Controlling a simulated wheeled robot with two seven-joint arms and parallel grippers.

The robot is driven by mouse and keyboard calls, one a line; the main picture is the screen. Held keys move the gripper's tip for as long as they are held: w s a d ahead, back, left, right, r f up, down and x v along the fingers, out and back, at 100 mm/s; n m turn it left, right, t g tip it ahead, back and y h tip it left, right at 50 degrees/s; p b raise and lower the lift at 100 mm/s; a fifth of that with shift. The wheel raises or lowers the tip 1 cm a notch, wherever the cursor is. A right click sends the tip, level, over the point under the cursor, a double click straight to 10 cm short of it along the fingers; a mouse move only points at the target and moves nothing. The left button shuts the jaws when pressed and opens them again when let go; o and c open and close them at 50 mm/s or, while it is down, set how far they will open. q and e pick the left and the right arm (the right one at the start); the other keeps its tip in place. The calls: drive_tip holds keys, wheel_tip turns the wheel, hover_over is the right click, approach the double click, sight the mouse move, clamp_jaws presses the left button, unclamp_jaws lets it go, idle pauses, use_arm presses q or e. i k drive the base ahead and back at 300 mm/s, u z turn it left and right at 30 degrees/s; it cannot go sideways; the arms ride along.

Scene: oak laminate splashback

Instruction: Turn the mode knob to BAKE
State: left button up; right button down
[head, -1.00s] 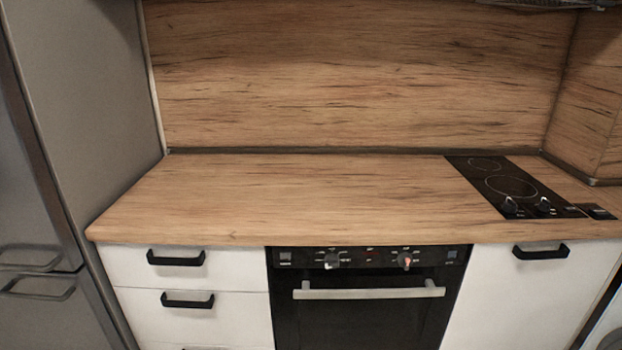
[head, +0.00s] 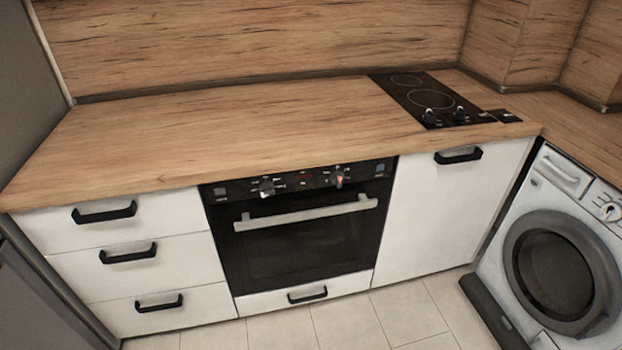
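The built-in oven (head: 300,238) is in the middle of the head view, under the counter, with its door shut. Its black control panel (head: 303,178) carries two round knobs. The left knob (head: 267,187) is silver and dark; the right knob (head: 337,179) has a reddish mark on it. Small white marks ring both knobs, too small to read, so I cannot tell which is the mode knob or where it points. A small red display lies between them. Neither of my grippers is in view.
The wooden counter (head: 220,130) above the oven is clear. A black hob (head: 435,98) with two knobs sits at its right. White drawers (head: 130,255) flank the oven on the left, a white cabinet (head: 435,215) on the right. A washing machine (head: 550,265) stands far right. The tiled floor in front is free.

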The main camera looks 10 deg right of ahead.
sight(267, 189)
drive_tip(key=u, duration=1.45)
drive_tip(key=i, duration=0.75)
drive_tip(key=z, duration=0.3)
